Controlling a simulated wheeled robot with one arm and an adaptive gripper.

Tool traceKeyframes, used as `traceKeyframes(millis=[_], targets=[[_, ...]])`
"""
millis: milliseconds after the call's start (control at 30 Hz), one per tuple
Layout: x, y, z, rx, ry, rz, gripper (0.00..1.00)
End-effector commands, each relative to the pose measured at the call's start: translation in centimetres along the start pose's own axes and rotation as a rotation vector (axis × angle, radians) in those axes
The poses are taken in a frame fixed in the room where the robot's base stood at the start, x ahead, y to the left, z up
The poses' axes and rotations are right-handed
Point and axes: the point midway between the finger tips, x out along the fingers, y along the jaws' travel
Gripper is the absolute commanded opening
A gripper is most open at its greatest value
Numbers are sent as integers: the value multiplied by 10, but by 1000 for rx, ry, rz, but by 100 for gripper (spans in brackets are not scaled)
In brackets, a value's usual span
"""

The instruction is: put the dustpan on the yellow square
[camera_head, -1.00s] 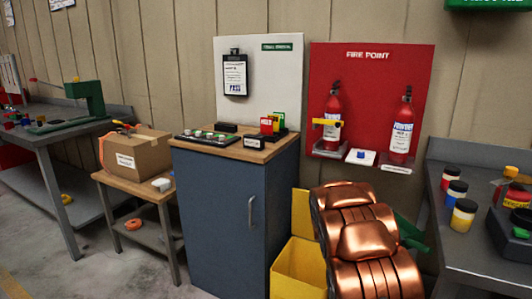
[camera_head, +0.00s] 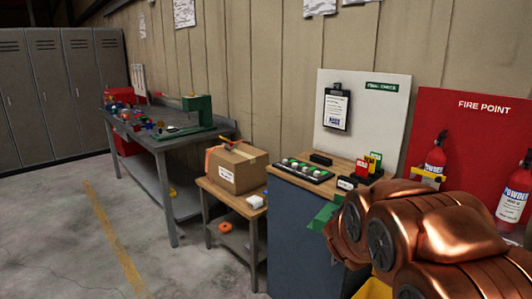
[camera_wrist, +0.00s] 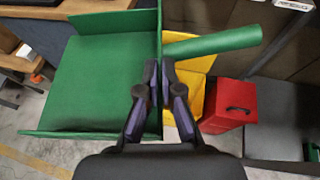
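The dustpan (camera_wrist: 105,85) is green, with a flat pan and a round handle (camera_wrist: 215,41) that reaches to the right in the wrist view. My gripper (camera_wrist: 160,80) is closed on it where the handle meets the pan's wall. The dustpan is held off the floor. In the head view only a green part of the dustpan (camera_head: 322,215) shows beside my arm, in front of the cabinet; the rest and my gripper are hidden there. I cannot make out a yellow square in either current view.
A blue-grey cabinet (camera_head: 300,240) stands close ahead, with a yellow bin (camera_head: 375,290) beside it. A low table (camera_head: 231,203) with a cardboard box (camera_head: 237,166) and a workbench (camera_head: 150,140) stand along the wall. The floor at left is open, with a yellow line (camera_head: 113,235).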

Motion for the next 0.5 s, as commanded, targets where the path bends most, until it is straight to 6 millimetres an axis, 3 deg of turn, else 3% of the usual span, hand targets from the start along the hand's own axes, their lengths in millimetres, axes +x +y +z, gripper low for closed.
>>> traceKeyframes(millis=[33, 200, 333, 500], targets=[[-20, 18, 14, -18, -1, 49, 0], [-61, 62, 22, -73, 2, 180, 0], [-82, 82, 26, -98, -2, 243, 0], [-92, 91, 26, -112, -1, 273, 0]])
